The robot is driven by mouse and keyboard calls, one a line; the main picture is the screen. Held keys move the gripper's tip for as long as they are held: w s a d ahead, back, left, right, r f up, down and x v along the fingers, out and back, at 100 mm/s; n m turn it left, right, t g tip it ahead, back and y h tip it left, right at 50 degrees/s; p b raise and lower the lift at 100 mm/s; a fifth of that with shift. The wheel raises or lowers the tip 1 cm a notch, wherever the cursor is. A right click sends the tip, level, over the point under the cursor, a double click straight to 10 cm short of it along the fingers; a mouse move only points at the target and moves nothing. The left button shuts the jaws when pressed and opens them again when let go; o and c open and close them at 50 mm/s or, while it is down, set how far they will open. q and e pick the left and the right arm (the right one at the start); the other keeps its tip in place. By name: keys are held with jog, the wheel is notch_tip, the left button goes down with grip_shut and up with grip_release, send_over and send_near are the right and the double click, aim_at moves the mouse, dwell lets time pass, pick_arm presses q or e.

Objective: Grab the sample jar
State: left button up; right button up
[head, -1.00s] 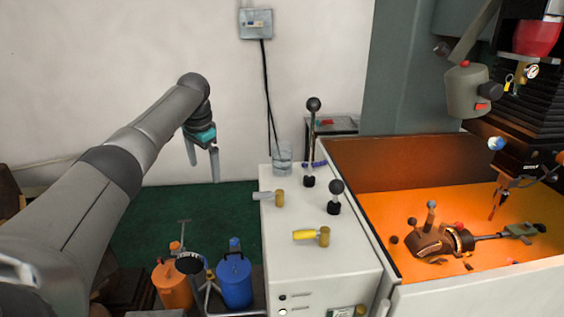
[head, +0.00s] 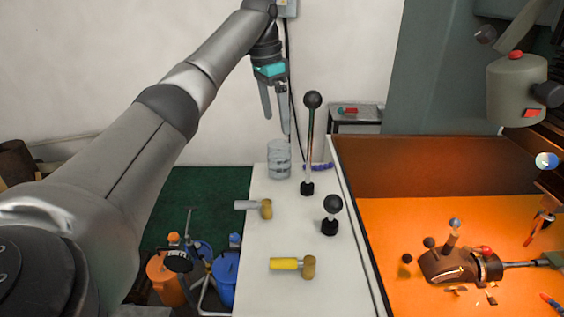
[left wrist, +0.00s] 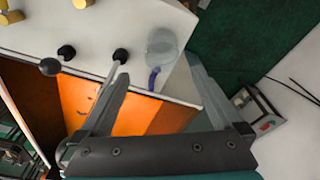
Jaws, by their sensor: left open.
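The sample jar (head: 279,160) is a clear, see-through cylinder standing upright at the far end of the white cabinet top. It also shows in the left wrist view as a clear round shape (left wrist: 162,44) near the cabinet's edge, beyond and between my fingers. My left gripper (head: 277,124) is open and empty, pointing down just above and behind the jar, apart from it. In the left wrist view its two fingers (left wrist: 158,62) are spread wide. My right gripper is not in view.
A tall black-knobbed lever (head: 311,140) stands right beside the jar. A shorter black knob (head: 332,215), a grey-handled valve (head: 254,208) and a yellow-handled valve (head: 294,265) share the white top (head: 262,235). An orange machine tray (head: 400,225) lies to the right.

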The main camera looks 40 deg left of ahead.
aim_at(279, 152)
pick_arm(q)
jog(key=f, duration=0.3)
jog(key=f+p, duration=0.1)
jog(key=f, duration=0.2)
jog(key=w+f, duration=0.1)
jog(key=f, duration=0.3)
jog(key=shift+p, duration=0.35)
jog(key=shift+w+f, duration=0.1)
jog(key=shift+f, duration=0.15)
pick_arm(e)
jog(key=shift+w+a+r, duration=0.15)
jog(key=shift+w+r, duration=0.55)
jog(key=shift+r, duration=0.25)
pick_arm(q)
jog(key=shift+c, duration=0.2)
jog(key=c, duration=1.4)
jog(key=shift+r, duration=0.15)
notch_tip(279, 152, up, 20)
jog(key=shift+f, duration=0.1)
